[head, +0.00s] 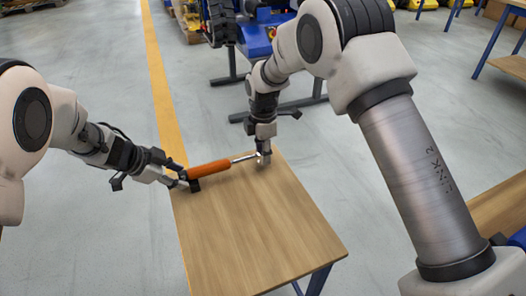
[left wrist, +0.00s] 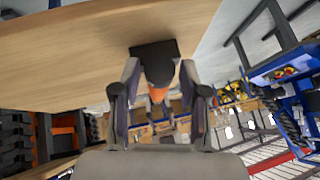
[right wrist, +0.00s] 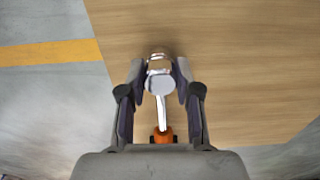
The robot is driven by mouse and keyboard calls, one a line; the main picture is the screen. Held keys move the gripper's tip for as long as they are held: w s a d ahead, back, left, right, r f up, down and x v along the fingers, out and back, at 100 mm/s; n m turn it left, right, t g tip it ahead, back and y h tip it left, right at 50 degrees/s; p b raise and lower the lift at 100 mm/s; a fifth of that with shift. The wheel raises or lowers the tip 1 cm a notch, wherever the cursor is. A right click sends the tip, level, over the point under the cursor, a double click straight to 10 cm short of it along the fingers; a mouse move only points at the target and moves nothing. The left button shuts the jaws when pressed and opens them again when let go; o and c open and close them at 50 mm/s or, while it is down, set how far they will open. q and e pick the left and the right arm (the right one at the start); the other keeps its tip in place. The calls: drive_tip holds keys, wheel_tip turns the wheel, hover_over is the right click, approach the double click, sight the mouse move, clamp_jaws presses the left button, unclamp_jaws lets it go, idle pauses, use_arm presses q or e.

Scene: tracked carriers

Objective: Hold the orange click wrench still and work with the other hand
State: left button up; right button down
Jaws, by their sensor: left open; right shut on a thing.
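The orange click wrench (head: 210,169) lies along the far end of the wooden table. Its orange handle points left and its silver shaft points right. My right gripper (head: 263,158) is shut on the wrench at its silver head (right wrist: 160,80), which sits between the fingers in the right wrist view. My left gripper (head: 181,182) is open at the handle's dark end. In the left wrist view that black end (left wrist: 157,66) is between the spread fingers, with orange behind it. A dark block (head: 195,186) shows at this end; whether it is part of the wrench I cannot tell.
The wooden table (head: 250,230) is bare toward its near side. A yellow floor line (head: 160,90) runs past its far left corner. Blue equipment (head: 255,40) stands beyond the table, and another table (head: 510,65) is at the right.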

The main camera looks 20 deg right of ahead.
use_arm(q)
drive_tip(key=c, duration=0.8)
drive_tip(key=shift+o, duration=0.2)
drive_tip(key=shift+w+n+g, duration=0.2)
drive_tip(key=shift+n+g, duration=0.2)
drive_tip(key=shift+g, duration=0.7)
drive_tip(key=shift+w+n+g, duration=0.2)
drive_tip(key=shift+n+g, duration=0.1)
drive_tip(key=shift+g, duration=0.8)
